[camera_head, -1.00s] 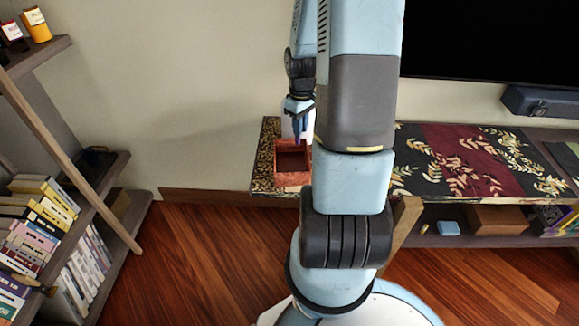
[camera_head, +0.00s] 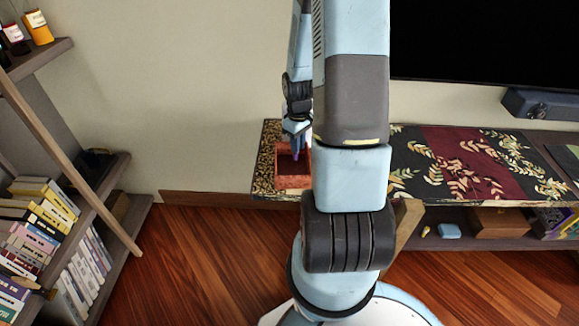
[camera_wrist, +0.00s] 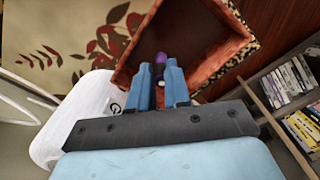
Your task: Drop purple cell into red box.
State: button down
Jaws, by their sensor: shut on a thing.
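The red box (camera_head: 293,182) stands open at the left end of the patterned console top, partly hidden behind my arm. In the wrist view its wooden rim (camera_wrist: 236,22) surrounds a dark interior. My gripper (camera_wrist: 160,70) is shut on the purple cell (camera_wrist: 160,57), which shows between and beyond the fingertips. In the head view my gripper (camera_head: 296,147) points down over the box opening, with the cell tip small and hard to make out. In the wrist view the cell lies across the box opening; I cannot tell its exact height.
A white object (camera_wrist: 88,104) with a power mark stands close beside the box. The console top (camera_head: 470,165) carries a leafy runner. A dark television (camera_head: 490,40) hangs behind it. A bookshelf (camera_head: 45,240) stands at the left, with clear wooden floor (camera_head: 200,250) between.

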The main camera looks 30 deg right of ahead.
jog(key=c, duration=1)
grip_release()
notch_tip(320, 180, up, 14)
jog(key=shift+f, duration=0.15)
jog(key=s+a+r+m+t+h, duration=0.1)
jog(key=s+a+r, duration=0.2)
jog(key=a+r, duration=0.3)
jog(key=s+a+r+m+t, duration=0.1)
jog(key=s+a+r+t, duration=0.2)
jog(key=r, duration=0.5)
jog(key=s+a+r+m+t+y, duration=0.1)
jog(key=s+a+r, duration=0.7)
jog(key=s, duration=0.2)
jog(key=shift+s+t, duration=0.3)
